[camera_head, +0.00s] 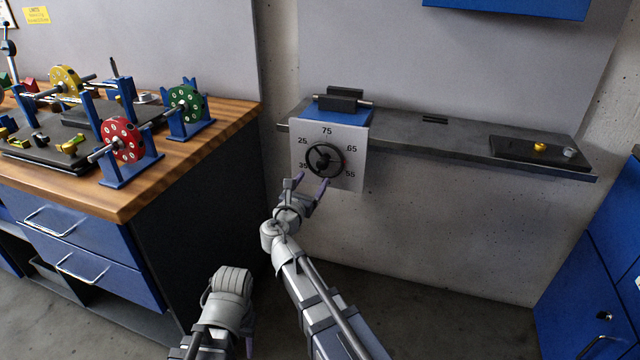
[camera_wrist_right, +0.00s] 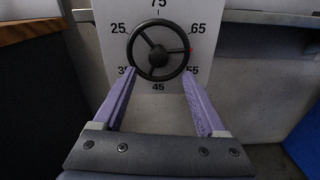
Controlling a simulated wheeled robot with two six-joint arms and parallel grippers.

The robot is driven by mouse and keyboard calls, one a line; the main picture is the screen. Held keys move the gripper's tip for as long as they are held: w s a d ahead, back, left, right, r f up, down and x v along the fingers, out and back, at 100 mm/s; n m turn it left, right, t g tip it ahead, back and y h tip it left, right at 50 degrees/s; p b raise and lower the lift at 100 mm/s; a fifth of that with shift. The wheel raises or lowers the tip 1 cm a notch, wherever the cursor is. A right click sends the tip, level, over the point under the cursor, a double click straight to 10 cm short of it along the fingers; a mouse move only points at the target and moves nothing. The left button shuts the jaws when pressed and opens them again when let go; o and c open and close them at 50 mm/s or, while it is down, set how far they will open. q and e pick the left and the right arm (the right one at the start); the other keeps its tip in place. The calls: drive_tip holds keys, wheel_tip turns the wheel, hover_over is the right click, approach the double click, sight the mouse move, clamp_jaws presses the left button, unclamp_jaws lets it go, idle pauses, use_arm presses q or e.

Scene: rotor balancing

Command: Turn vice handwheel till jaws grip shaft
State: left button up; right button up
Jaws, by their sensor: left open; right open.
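The vice (camera_head: 340,115), blue with dark jaws (camera_head: 341,94), sits on the grey wall shelf. A thin metal shaft (camera_head: 368,103) lies at its jaws with its ends sticking out; I cannot tell whether they grip it. Below, a white dial plate (camera_head: 350,137) carries the black three-spoked handwheel (camera_head: 323,159). In the right wrist view the handwheel (camera_wrist_right: 159,51) has a red mark at its right, between 65 and 55. My right gripper (camera_head: 312,182) is open and empty, its purple fingertips around the wheel's lower edge; contact is unclear.
The shelf (camera_head: 450,135) runs right to a dark tray (camera_head: 510,151) with small brass and grey parts. At left, a wooden bench (camera_head: 225,120) holds red (camera_head: 122,138), green (camera_head: 187,103) and yellow (camera_head: 66,81) rotors on blue stands. Blue cabinets stand at far right.

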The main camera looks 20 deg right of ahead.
sight(321, 165)
drive_tip(key=shift+n, duration=0.3)
drive_tip(key=x, duration=0.8)
drive_tip(key=shift+a, duration=0.15)
clamp_jaws()
idle(0.4)
